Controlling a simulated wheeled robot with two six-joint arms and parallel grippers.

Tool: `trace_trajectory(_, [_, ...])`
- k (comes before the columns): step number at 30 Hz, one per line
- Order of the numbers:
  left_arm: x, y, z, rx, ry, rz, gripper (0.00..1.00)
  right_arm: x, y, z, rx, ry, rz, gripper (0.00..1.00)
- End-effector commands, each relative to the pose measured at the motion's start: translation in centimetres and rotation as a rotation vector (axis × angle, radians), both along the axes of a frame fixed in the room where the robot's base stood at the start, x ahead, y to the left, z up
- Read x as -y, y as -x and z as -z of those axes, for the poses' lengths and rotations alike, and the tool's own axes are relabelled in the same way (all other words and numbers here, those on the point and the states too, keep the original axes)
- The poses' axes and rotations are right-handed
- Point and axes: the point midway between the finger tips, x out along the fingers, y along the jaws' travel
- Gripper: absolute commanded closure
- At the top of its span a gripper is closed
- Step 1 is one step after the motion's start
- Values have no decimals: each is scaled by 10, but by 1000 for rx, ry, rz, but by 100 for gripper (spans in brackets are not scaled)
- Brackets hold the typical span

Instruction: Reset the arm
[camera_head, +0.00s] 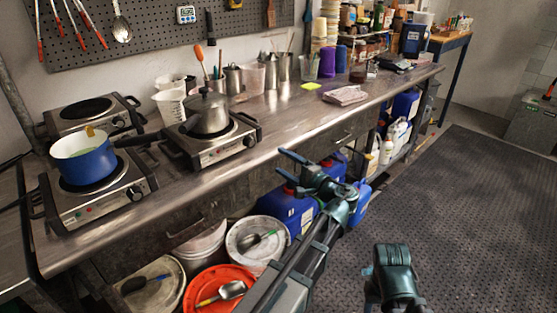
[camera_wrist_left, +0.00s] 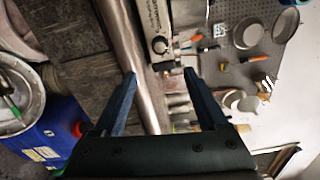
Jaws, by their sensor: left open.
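My left gripper (camera_head: 283,163) is in front of the metal workbench's front edge, above the blue jugs on the floor. In the left wrist view its two fingers (camera_wrist_left: 160,78) are spread wide, with nothing held between them. The bench edge shows beyond the gap. Part of my right arm (camera_head: 392,272) shows at the bottom of the head view, over the dark floor mat. Its gripper cannot be made out.
Blue jugs (camera_head: 286,209), a white-lidded bucket (camera_head: 277,233) and an orange-lidded bucket (camera_head: 205,284) crowd below. The dark mat (camera_head: 470,210) at right is clear.

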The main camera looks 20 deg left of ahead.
Motion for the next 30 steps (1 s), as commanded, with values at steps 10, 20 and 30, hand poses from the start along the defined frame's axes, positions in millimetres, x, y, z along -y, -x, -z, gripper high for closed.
trace_trajectory(10, [1, 0, 0, 0, 0, 0, 25, 0, 0, 0, 0, 0, 0, 50])
trace_trajectory(20, [12, 21, 35, -17, 164, -11, 25, 0, 0, 0, 0, 0, 0, 50])
trace_trajectory(30, [115, 122, 172, -203, 881, -96, 25, 0, 0, 0, 0, 0, 0, 50])
